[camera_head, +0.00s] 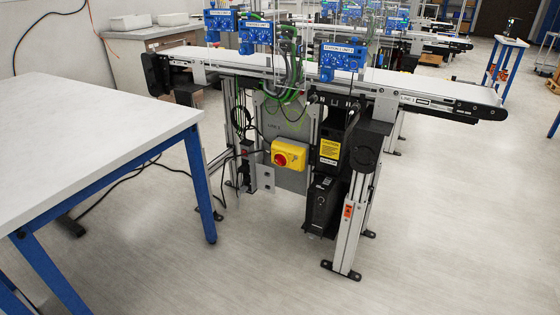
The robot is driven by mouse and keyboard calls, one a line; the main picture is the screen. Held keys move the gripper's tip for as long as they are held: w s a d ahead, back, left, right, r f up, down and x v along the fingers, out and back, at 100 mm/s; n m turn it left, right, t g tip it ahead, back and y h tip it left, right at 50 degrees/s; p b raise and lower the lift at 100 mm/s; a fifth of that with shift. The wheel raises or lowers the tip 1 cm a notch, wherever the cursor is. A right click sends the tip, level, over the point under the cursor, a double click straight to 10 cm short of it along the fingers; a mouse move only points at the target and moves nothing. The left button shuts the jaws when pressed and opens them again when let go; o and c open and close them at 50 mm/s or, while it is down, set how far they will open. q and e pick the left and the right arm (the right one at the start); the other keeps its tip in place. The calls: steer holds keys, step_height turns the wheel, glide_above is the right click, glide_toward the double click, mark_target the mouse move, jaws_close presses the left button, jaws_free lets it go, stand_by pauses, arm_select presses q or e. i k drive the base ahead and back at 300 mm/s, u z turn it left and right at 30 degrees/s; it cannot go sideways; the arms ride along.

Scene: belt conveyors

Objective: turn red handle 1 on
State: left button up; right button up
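A red rotary handle (281,159) sits on a yellow switch box (290,155). The box is fixed to a grey panel (284,180) under the nearest belt conveyor (270,66). The handle is small in the view, and I cannot tell its on or off position. A small red part (245,150) also shows on the frame left of the yellow box. No number is readable on the handle. Neither of my grippers is in view.
A white table (75,130) with blue legs stands at the left front. A black box (322,203) and conveyor legs (349,225) stand right of the panel. Cables lie on the floor at the left. The floor (260,270) in front is clear.

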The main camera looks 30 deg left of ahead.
mark_target(280, 159)
steer(key=u, duration=0.7)
steer(key=i, duration=2.35)
steer(key=z, duration=0.05)
